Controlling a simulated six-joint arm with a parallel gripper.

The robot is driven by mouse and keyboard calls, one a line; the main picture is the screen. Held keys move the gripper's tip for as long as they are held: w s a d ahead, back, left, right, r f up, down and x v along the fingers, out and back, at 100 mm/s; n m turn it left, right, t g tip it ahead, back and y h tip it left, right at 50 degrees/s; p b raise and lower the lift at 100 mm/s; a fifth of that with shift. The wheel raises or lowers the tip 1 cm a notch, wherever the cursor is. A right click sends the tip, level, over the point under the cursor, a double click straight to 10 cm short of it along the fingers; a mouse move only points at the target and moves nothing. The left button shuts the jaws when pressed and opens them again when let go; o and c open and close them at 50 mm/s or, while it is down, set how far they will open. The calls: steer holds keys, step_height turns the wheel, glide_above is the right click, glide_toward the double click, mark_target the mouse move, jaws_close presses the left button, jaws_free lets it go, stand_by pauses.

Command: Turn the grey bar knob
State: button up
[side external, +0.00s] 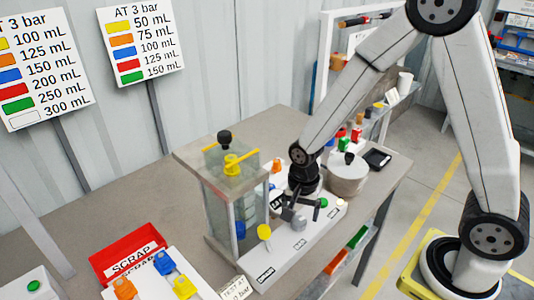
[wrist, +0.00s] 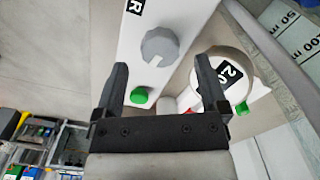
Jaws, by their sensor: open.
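The grey bar knob (wrist: 159,46) sits on a white panel (wrist: 185,22), just beyond my fingertips in the wrist view. In the side view the knob (side external: 298,223) is small and partly covered by my gripper. My gripper (wrist: 161,63) is open and empty, with one finger on each side of the knob's near edge in the picture. In the side view my gripper (side external: 302,210) hangs close over the panel. I cannot tell whether a finger touches the knob.
A green button (wrist: 139,95) is near my left finger. A round pale vessel (side external: 347,177) stands beside the panel. A yellow knob (side external: 264,232) is on the panel, near a clear tank (side external: 222,200) with a yellow handle. A red scrap tray (side external: 128,254) lies at lower left.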

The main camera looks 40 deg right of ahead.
mark_target(299, 223)
steer(key=shift+f, duration=1.4)
jaws_close()
